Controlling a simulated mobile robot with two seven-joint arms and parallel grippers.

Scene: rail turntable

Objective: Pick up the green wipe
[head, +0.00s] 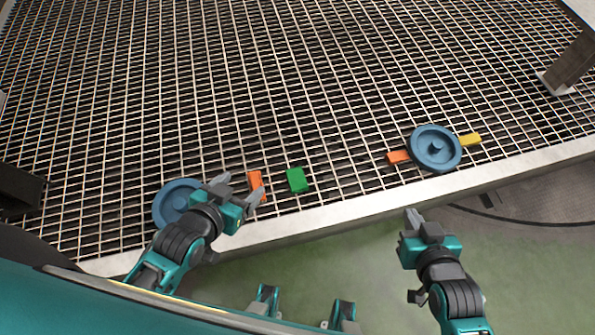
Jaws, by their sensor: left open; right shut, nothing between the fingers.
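The green wipe (297,180) is a small green block lying flat on the metal grating, near its front edge. My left gripper (240,189) is open and empty, to the left of the green wipe and apart from it. Its fingers are near an orange block (256,182), and one finger partly overlaps that block in the picture. My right gripper (411,219) is shut and empty, in front of the grating's edge, to the right of and nearer than the green wipe.
A blue disc (171,203) lies partly hidden behind my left gripper. Another blue disc (434,147) lies at the right, between an orange piece (397,157) and a yellow piece (470,140). A pale rim (340,216) edges the grating (260,80). The grating behind the green wipe is clear.

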